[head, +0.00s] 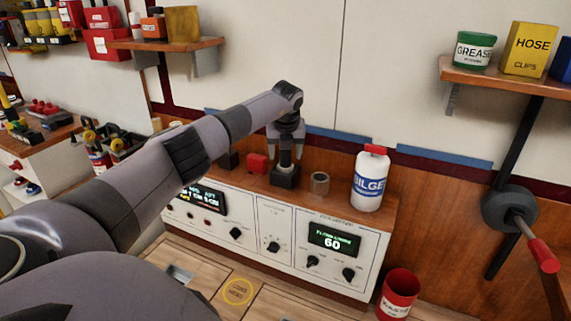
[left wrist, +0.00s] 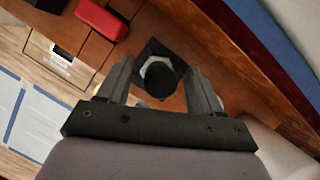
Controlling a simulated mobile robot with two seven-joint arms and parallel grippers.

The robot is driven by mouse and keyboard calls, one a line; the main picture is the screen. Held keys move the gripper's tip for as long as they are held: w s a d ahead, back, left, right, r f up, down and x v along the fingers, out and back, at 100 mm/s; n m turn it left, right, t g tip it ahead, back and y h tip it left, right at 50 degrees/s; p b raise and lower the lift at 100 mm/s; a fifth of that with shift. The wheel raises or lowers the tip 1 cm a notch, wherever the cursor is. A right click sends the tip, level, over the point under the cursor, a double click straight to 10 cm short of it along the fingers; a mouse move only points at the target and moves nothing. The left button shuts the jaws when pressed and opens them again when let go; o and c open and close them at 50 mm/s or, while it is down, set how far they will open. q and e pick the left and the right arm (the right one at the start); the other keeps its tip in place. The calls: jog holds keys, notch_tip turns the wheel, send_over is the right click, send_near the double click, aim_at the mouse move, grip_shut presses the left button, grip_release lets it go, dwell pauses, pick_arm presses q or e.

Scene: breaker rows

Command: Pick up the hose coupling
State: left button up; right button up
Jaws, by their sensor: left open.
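What looks like the hose coupling (left wrist: 163,79) shows in the left wrist view as a dark round end with a pale faceted collar. It is above a black square base (head: 285,178), which sits on the wooden top of the console. My left gripper (head: 286,148) points down over it, open. In the left wrist view its two fingers stand on either side of the coupling, with a gap visible on each side. In the head view the fingers partly hide the coupling. My right gripper is not in view.
A red block (head: 257,163) and a dark block stand left of the base. A brownish cylinder (head: 319,184) and a white BILGE bottle (head: 369,181) stand to its right. The wall is close behind.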

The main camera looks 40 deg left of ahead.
pick_arm(q)
jog(key=shift+f, duration=0.1)
grip_shut()
notch_tip(320, 180, up, 20)
jog(key=p, duration=0.1)
dwell(0.7)
